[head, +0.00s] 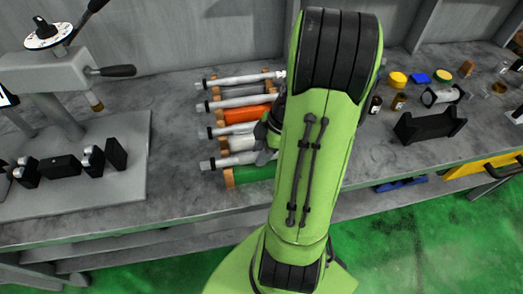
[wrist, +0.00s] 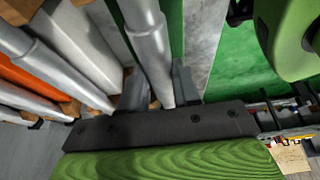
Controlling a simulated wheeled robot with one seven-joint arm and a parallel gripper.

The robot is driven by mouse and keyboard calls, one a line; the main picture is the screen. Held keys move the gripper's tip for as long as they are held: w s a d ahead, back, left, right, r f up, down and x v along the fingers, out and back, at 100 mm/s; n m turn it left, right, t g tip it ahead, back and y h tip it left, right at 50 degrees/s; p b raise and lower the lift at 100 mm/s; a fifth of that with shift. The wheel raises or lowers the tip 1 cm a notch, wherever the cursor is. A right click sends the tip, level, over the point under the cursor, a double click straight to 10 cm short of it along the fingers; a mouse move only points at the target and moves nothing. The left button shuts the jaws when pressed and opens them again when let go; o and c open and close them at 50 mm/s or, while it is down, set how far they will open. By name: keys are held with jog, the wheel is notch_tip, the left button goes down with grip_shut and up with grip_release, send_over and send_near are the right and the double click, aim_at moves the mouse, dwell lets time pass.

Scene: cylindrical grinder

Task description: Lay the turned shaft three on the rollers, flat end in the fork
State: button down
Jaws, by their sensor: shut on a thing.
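In the wrist view my gripper (wrist: 158,88) is shut on a grey metal shaft (wrist: 148,38); its fingers lie on both sides of it. In the head view the arm hides most of my gripper (head: 265,143). The held shaft seems to be the nearest one (head: 235,160), still at the rack; whether it touches its supports I cannot tell. Several similar shafts (head: 240,103) lie behind it. Black blocks with silver round parts (head: 90,158) stand on the grey plate at the left; I cannot tell which are the rollers and the fork.
The rack has coloured strips, among them orange (head: 250,115) and green (head: 255,173). A machine with a lever (head: 60,70) stands over the grey plate (head: 110,195). A black cradle (head: 430,125) and small jars (head: 398,101) are at the right. Bare bench lies between plate and rack.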

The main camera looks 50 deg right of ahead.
dwell(0.4)
jog(key=c, duration=0.7)
grip_release()
jog(key=shift+c, duration=0.2)
jog(key=shift+s, duration=0.1)
jog(key=p+v, duration=0.5)
jog(key=v, duration=1)
jog(key=shift+r, duration=0.4)
jog(key=w+a+r+m+h+p, duration=0.1)
jog(key=w+a+r+m+h, duration=0.2)
jog(key=a, duration=0.6)
jog(key=s+a+r+m+t, duration=0.1)
jog(key=s+a+r+m, duration=0.1)
jog(key=a, duration=0.4)
jog(key=s+a+r+m+t, duration=0.2)
jog(key=s+a+m, duration=0.2)
jog(key=a+m, duration=0.2)
jog(key=shift+a+r+h+p, duration=0.4)
